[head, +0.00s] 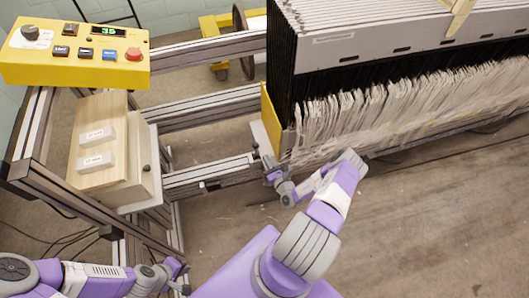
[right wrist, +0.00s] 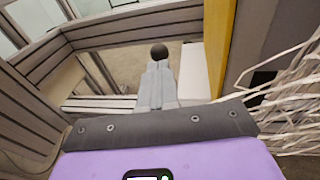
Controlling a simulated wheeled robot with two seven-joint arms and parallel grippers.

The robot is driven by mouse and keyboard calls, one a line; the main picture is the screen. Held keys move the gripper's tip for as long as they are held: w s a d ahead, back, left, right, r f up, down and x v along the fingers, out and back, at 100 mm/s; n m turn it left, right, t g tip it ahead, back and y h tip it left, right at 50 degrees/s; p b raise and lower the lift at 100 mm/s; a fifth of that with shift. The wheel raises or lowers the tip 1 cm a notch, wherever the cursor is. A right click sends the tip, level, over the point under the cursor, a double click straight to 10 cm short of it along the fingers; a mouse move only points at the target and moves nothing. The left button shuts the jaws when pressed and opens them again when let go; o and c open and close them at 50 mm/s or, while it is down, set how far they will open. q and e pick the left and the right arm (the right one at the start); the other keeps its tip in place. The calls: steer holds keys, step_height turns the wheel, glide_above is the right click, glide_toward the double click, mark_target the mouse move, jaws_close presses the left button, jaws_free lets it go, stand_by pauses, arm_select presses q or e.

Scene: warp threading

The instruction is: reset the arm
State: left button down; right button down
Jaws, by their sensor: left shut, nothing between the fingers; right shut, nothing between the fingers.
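My right gripper (head: 270,168) is beside the lower left corner of the warp machine, near the end of a metal rail. In the right wrist view its fingers (right wrist: 157,75) are together with nothing held between them. A dark round knob (right wrist: 160,51) shows just past the fingertips; I cannot tell whether they touch it. My left gripper (head: 180,278) is low at the left, beneath the frame, shut and empty as far as it shows. Its fingertips are small and hard to make out.
The machine carries pale warp threads (head: 400,110) and a yellow side plate (head: 271,118). A yellow control box (head: 75,72) with buttons sits at upper left. A wooden-topped box (head: 88,182) stands inside the metal frame (head: 205,108). The floor (head: 440,230) at right is clear.

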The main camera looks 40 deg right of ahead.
steer(key=v, duration=0.7)
steer(key=shift+r+p, duration=0.3)
steer(key=shift+p, duration=0.05)
steer(key=shift+s+a, duration=0.15)
steer(key=shift+a, duration=0.1)
